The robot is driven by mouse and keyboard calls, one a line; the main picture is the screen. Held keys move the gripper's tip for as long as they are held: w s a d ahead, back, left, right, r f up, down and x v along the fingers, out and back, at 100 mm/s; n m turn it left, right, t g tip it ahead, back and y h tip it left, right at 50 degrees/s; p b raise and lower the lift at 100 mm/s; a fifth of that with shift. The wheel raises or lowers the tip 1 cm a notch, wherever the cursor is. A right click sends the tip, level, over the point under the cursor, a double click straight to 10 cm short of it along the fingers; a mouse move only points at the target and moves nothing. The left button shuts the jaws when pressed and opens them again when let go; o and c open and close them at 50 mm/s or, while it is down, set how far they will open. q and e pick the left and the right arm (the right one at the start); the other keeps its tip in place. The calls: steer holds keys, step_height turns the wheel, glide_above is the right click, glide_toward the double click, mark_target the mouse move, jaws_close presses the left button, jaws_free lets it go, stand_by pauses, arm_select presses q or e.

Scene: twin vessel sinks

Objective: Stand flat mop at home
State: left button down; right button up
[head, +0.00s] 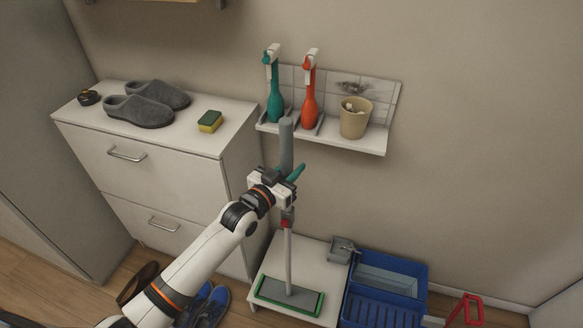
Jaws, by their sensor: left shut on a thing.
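The flat mop (288,253) stands nearly upright in the head view. It has a grey upper handle, a thin pale pole with a red joint, and a flat grey head with a green edge. My left gripper (289,177) is shut on the handle, below its grey top end. The mop head (289,296) is at the top of a low white stand (268,269), near its front edge; I cannot tell whether it rests fully on it. The gripper hides part of the handle. My right gripper is not in view.
A wall shelf (360,140) behind the handle holds a teal brush (275,100), a red brush (310,105) and a beige cup (354,120). A white cabinet (150,165) with slippers and a sponge (210,121) stands left. A blue crate (385,290) and blue shoes (208,305) flank the stand.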

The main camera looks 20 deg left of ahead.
arm_select(q)
steer(key=c, duration=1.1)
jaws_free()
steer(key=shift+r, duration=0.15)
steer(key=shift+o, duration=0.2)
steer(key=shift+f, duration=0.25)
steer(key=b+v, duration=0.1)
steer(key=v, duration=1.1)
steer(key=shift+r+b, duration=0.25)
steer(key=shift+b, duration=0.1)
